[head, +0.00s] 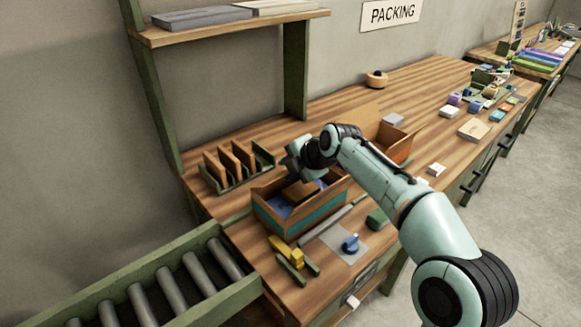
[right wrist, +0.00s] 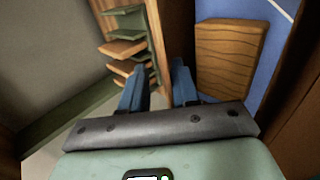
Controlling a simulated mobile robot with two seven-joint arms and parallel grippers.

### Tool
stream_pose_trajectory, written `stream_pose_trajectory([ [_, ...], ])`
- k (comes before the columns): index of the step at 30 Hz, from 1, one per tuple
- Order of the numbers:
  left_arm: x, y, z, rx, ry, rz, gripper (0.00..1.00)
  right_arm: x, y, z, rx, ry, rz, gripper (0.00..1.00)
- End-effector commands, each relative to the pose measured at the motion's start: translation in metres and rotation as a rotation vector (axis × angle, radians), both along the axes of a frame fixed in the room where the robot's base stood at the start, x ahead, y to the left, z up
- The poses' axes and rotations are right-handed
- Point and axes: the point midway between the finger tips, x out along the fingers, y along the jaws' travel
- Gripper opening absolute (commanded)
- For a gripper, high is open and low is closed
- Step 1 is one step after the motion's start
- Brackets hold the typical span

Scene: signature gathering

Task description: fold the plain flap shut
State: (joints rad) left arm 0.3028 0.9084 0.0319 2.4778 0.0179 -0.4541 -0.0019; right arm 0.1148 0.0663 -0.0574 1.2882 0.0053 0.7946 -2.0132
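An open brown box with a teal stripe (head: 308,216) stands on the bench, with blue inside and a brown wooden block (head: 298,192) in it. The block (right wrist: 228,55) also shows in the right wrist view. My right gripper (head: 299,168) is at the far side of this box. In the right wrist view its two blue fingers (right wrist: 160,75) stand apart, with a brown upright panel (right wrist: 175,28) in line with the gap; I cannot tell if it is a flap or wall. A second open orange-brown box (head: 396,144) is partly behind my arm, with a tan panel (head: 352,123) beside it. My left gripper is out of view.
A rack with upright brown boards (head: 243,153) stands left of the striped box. Yellow blocks (head: 287,250), a grey bar (head: 325,224) and a blue-knobbed item (head: 350,244) lie in front. A roller conveyor (head: 170,290) is at lower left.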

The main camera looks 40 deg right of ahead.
Motion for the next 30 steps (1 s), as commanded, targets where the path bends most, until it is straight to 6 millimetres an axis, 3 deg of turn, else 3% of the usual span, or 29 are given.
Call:
stream_pose_trajectory([
  [8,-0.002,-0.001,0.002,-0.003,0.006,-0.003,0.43,-0.013,-0.001,0.015,-0.001,-0.003,-0.001,0.3],
  [21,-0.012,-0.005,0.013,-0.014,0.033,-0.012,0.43,-0.078,-0.006,0.082,0.001,-0.003,-0.001,0.3],
  [30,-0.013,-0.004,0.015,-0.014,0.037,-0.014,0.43,-0.093,-0.007,0.097,0.0,0.0,0.0,0.3],
])
